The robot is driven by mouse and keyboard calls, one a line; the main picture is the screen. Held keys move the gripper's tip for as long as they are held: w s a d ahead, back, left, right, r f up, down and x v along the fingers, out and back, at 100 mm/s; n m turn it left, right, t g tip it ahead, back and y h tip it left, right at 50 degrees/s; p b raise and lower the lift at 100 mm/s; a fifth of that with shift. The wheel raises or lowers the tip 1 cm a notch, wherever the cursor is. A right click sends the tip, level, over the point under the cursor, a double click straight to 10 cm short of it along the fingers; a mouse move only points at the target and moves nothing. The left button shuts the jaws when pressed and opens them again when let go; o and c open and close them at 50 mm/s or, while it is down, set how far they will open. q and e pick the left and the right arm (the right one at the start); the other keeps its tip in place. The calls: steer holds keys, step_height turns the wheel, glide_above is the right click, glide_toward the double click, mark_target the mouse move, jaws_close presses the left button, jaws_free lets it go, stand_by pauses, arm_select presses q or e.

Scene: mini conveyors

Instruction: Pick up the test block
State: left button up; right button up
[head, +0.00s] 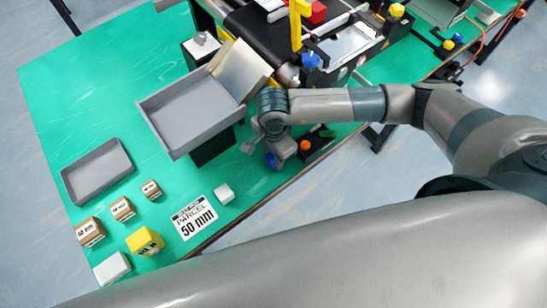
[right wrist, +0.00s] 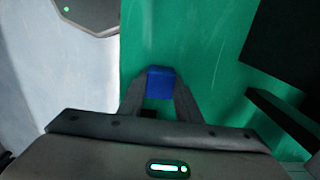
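A small blue block (right wrist: 161,83) sits between the two fingertips of my right gripper (right wrist: 161,90) in the right wrist view. Both fingers lean in against its sides, and I see no gap. In the head view a bit of the blue block (head: 270,160) shows below my right gripper (head: 268,149), near the table's front edge. No label shows on it, and whether it touches the table is not clear. A white cube (head: 224,193) lies beside a sign (head: 194,217) reading "PARCEL 50 mm". My left gripper is not in view.
A grey tilted tray (head: 165,131) stands left of my right gripper, and a black box with an orange button (head: 305,145) stands just right. A low grey tray (head: 66,187), several brown boxes and a yellow box (head: 145,241) lie farther left. Conveyors (head: 262,38) are behind.

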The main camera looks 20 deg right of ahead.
mark_target(273, 156)
steer(key=shift+c, duration=0.3)
steer(key=shift+w+r+b, duration=0.1)
steer(key=shift+r+b, duration=0.2)
steer(key=shift+r, duration=0.25)
step_height(273, 156, up, 7)
steer(key=b, duration=0.3)
steer(key=shift+r, duration=1)
